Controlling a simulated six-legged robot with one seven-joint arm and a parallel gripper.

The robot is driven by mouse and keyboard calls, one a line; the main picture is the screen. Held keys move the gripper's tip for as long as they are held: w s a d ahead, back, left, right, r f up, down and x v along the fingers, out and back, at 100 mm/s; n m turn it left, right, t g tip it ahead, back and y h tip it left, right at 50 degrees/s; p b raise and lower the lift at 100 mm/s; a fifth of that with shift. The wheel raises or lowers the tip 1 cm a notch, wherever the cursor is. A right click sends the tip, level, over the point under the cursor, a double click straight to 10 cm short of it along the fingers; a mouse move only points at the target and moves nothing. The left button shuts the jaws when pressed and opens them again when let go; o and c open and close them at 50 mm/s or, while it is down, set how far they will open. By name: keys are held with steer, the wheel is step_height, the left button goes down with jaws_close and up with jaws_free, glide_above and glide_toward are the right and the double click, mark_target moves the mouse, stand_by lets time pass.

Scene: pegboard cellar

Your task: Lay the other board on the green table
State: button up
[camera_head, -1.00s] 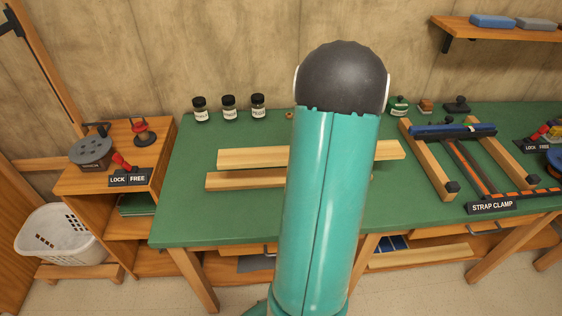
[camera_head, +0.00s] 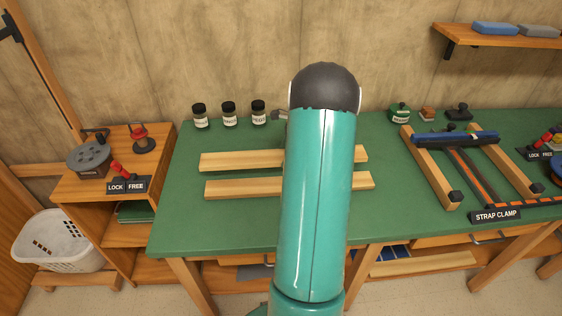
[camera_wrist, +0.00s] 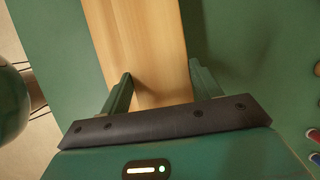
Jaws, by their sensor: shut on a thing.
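Two pale wooden boards are over the green table (camera_head: 200,222), roughly parallel. The rear board (camera_head: 225,161) passes behind my arm, with both ends showing. The front board (camera_head: 240,187) lies on the table, its middle also hidden by my arm. In the wrist view, my gripper (camera_wrist: 161,88) is shut on a board (camera_wrist: 140,45), one green finger at each long edge. It appears to be the rear board. It is at or just above the tabletop; I cannot tell whether it touches. My arm hides the gripper in the head view.
Several small jars (camera_head: 229,114) stand at the back left of the table. A strap clamp rig (camera_head: 455,140) with wooden rails takes up the right. A wooden cabinet (camera_head: 140,180) with a lock lever stands left. Bare green top lies in front of the boards.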

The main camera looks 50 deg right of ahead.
mark_target(281, 169)
steer(key=shift+w+d+f, duration=0.2)
steer(key=shift+w+f, duration=0.7)
steer(key=shift+f, duration=0.15)
steer(key=shift+w+f, duration=0.15)
steer(key=shift+f, duration=0.75)
steer(key=shift+w+f, duration=0.1)
steer(key=shift+f, duration=0.8)
steer(key=shift+f, duration=0.15)
steer(key=o, duration=1)
steer(key=shift+c, duration=0.2)
